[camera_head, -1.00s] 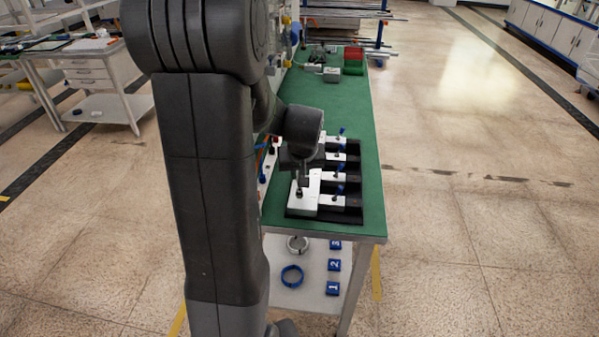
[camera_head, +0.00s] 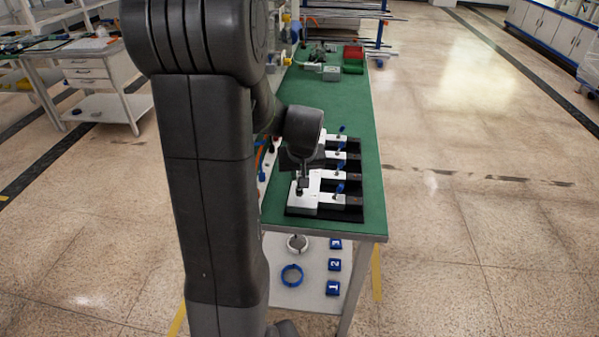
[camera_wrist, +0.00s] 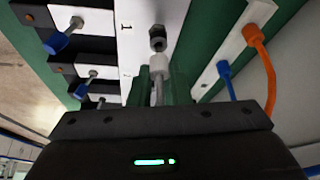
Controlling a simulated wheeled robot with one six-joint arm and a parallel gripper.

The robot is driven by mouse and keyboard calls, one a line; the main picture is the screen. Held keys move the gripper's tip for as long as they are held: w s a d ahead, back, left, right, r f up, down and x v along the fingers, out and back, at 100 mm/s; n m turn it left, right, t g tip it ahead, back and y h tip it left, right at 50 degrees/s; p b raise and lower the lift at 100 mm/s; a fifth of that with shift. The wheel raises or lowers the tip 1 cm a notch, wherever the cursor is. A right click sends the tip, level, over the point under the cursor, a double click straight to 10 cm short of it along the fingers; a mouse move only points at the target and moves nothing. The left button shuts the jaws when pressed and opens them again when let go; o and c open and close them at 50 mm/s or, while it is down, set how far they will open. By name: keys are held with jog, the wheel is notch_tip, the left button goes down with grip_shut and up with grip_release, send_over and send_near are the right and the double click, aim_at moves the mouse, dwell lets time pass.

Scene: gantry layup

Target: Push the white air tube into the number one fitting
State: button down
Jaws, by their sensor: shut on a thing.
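The white air tube (camera_wrist: 159,66) is held between the fingers of my gripper (camera_wrist: 161,88) in the wrist view, its white end toward the number one fitting. That fitting (camera_wrist: 157,40) is a dark metal piece on a white block (camera_wrist: 138,60) marked "1". The tube end lies close to the fitting and in line with it; I cannot tell whether they touch. In the head view my gripper (camera_head: 302,185) is low over the near end of the white block (camera_head: 303,203). The tube and fitting are too small to make out there.
Several clamps with blue-tipped levers (camera_head: 340,187) stand in a row on black bases right of the block. Blue and orange tubes (camera_wrist: 263,60) are at the right of the wrist view. The green tabletop (camera_head: 345,95) is mostly clear farther back.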

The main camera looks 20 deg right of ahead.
jog(key=shift+f+b, duration=0.7)
jog(key=shift+f, duration=0.2)
jog(key=c, duration=1.3)
grip_release()
jog(key=v, duration=1.4)
jog(key=shift+a+f, duration=0.1)
jog(key=shift+f, duration=0.1)
jog(key=x, duration=1.3)
jog(key=shift+w+f, duration=0.15)
jog(key=shift+f, duration=0.05)
jog(key=shift+r, duration=0.1)
